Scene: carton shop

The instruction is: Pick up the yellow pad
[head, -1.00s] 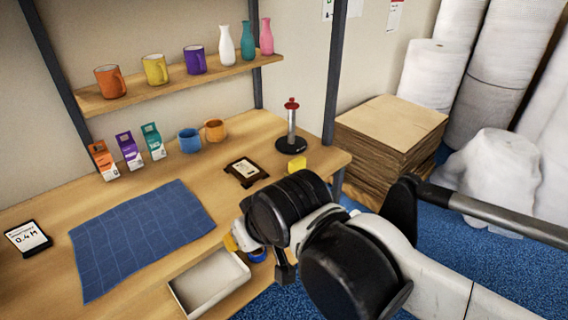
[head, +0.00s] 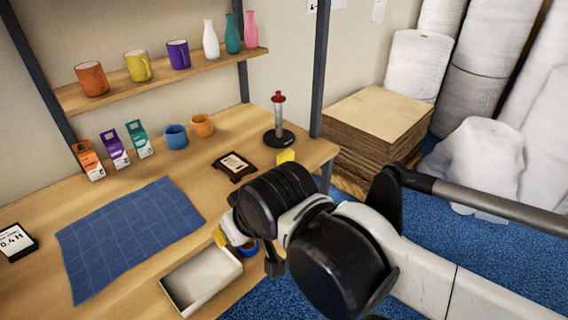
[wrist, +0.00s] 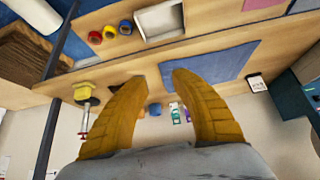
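The yellow pad (head: 286,156) is a small yellow block on the workbench (head: 318,152) near its right end, in front of the red-topped stand. In the head view it shows just above my black wrist joint. In the wrist view the yellow pad (wrist: 83,91) lies left of my fingers, by the stand. My gripper (wrist: 160,77) has two curved yellow-orange fingers, set apart with nothing between them. In the head view a yellow finger (head: 219,237) shows beside the white tray, mostly hidden by the wrist. The gripper is well apart from the pad.
The red-topped stand (head: 279,118) rises behind the pad. A dark framed card holder (head: 234,166) lies left of it. The white tray (head: 168,290), a blue tape roll (head: 249,247) and a blue mat (head: 125,235) lie nearer. A dark shelf post (head: 320,70) stands at the bench's right end.

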